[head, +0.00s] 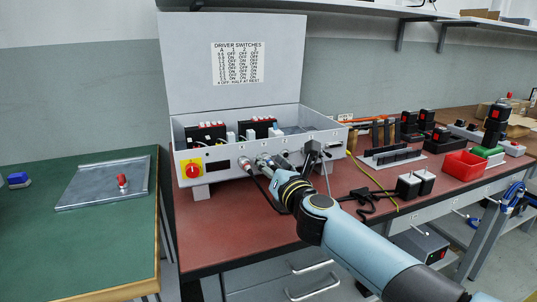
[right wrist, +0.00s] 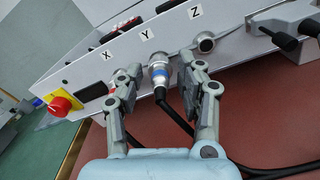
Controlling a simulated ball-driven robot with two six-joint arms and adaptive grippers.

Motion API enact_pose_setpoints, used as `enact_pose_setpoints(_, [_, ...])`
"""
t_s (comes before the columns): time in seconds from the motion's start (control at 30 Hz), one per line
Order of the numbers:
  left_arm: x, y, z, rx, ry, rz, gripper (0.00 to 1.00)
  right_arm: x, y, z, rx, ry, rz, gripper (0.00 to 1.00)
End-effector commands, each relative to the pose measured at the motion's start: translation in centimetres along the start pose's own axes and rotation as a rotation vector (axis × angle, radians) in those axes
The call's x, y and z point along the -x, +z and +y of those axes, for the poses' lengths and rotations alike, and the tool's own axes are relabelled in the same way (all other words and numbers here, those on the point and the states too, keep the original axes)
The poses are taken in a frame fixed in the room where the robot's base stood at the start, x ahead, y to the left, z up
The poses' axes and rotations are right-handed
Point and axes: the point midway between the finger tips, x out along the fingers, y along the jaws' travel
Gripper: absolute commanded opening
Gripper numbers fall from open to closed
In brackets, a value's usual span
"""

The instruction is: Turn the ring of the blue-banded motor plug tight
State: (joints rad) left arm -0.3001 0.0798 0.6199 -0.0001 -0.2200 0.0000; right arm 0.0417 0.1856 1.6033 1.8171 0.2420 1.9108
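The blue-banded motor plug (right wrist: 160,75) is a silver plug with a blue band, and it sits at the Y socket on the front of the white control box (head: 222,180). A black cable leaves its lower end. My right gripper (right wrist: 161,84) is open, with one finger on each side of the plug. Gaps show between the fingers and the plug, and I see no clear contact. In the head view the right gripper (head: 266,168) is at the box front and hides much of the plug area. The X position is partly behind a finger. My left gripper is in neither view.
A round socket (right wrist: 205,43) is below the Z label. A red knob on a yellow plate (head: 193,169) is at the box's left. Loose cables and connector blocks (head: 408,187) lie on the red bench.

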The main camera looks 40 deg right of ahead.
Motion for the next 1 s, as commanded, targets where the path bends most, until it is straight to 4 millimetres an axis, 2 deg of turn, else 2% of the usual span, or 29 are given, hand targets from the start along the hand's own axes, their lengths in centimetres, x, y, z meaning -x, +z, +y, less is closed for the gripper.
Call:
enact_pose_setpoints(0.07, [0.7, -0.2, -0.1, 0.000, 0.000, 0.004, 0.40, 0.0, 0.2, 0.1, 0.130, -0.001, 0.001, 0.38])
enact_pose_setpoints(0.2, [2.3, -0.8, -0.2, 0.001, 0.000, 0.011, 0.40, 0.0, 0.4, 0.2, 0.539, -0.001, 0.001, 0.38])
enact_pose_setpoints(0.3, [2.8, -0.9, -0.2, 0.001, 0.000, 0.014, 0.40, 0.0, 0.2, 0.1, 0.754, 0.000, 0.001, 0.38])
enact_pose_setpoints(0.47, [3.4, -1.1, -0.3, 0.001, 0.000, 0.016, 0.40, 0.0, 0.1, 0.1, 0.951, 0.000, 0.002, 0.38])
enact_pose_setpoints(0.7, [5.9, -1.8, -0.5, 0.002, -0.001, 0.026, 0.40, -0.1, 0.4, 0.2, 1.587, -0.001, 0.000, 0.38])
enact_pose_setpoints(0.8, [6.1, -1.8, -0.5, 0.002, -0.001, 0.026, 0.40, 0.0, 0.1, 0.1, 1.698, 0.000, 0.000, 0.38])
enact_pose_setpoints(1.0, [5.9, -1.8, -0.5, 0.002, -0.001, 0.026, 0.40, 0.0, -0.1, 0.0, 1.708, 0.000, 0.000, 0.36])
